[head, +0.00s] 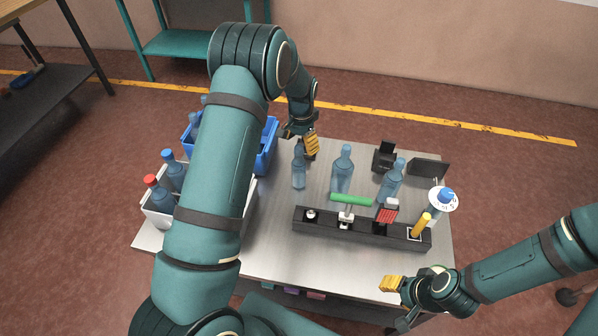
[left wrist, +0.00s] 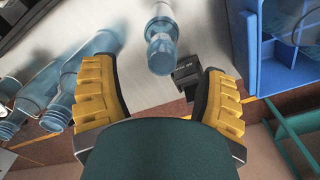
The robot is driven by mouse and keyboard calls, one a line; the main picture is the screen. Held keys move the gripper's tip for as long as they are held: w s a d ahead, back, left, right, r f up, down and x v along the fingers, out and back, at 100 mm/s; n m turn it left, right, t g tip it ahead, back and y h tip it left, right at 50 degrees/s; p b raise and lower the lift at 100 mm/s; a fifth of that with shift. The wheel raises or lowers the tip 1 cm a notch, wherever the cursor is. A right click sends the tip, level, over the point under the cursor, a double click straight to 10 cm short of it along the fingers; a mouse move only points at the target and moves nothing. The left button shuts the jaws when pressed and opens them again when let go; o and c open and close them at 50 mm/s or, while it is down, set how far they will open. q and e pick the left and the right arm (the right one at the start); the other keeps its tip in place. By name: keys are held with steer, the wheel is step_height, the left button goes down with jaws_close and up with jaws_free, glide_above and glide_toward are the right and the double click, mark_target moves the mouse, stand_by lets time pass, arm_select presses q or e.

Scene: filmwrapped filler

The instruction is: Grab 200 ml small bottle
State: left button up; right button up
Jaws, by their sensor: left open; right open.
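Three clear blue bottles without coloured caps stand on the metal table (head: 275,255): a left one (head: 299,172), a middle one (head: 342,172) and a right one (head: 391,182). The left one looks smallest; no volume marking is readable. My left gripper (head: 304,143) is open just above and behind the left bottle. In the left wrist view a bottle (left wrist: 160,45) shows ahead of the gap between the open yellow fingers (left wrist: 157,78), apart from both. My right gripper (head: 388,284) is open and empty at the front right of the table.
A black filling rack (head: 340,229) with a green-handled tool stands in front of the bottles. A blue crate (head: 265,155) and a white bin (head: 158,219) with capped bottles are at left. Black blocks (head: 384,157) stand behind; a white-disc device (head: 442,200) is at right.

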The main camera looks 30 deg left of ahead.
mark_target(299, 156)
arm_select(q)
steer(key=shift+s+a+f+b, duration=0.15)
steer(key=shift+f+b, duration=0.2)
steer(key=shift+f, duration=1.2)
steer(key=shift+s+a+f+b, duration=0.15)
steer(key=shift+f+b, duration=0.2)
steer(key=shift+f, duration=1.15)
steer(key=shift+d, duration=0.1)
jaws_close()
